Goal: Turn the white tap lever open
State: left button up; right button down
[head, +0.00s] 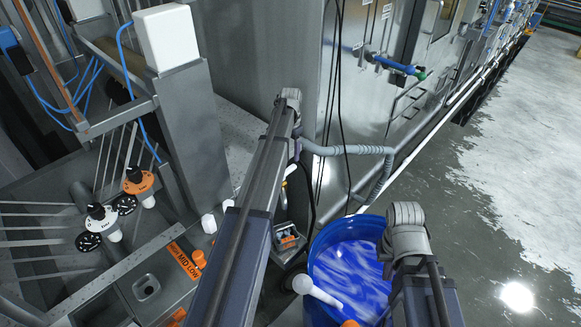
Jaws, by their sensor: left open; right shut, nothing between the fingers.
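A white lever-shaped piece (318,291) with a round end shows beside the blue barrel, low in the head view; I cannot tell whether it is the tap lever. Two knob-like fittings stand at the left, one white (101,218) and one orange (139,183), each with a black disc beside it. Small white pieces (208,223) show left of my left arm. My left arm crosses the middle of the view and my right arm rises at the lower right, over the barrel. I cannot make out the fingers of either gripper.
The blue barrel (346,262) holds swirling blue liquid. An orange "HIGH MID LOW" label (185,261) lies on a metal panel beside a square recess. A grey post with a white box (166,37) stands at upper left. Bare floor (480,190) lies right.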

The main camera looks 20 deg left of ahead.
aim_at(290, 167)
pick_arm(q)
notch_tip(290, 167, down, 7)
jog(key=b, duration=0.6)
grip_shut()
dwell(0.3)
dwell(1.0)
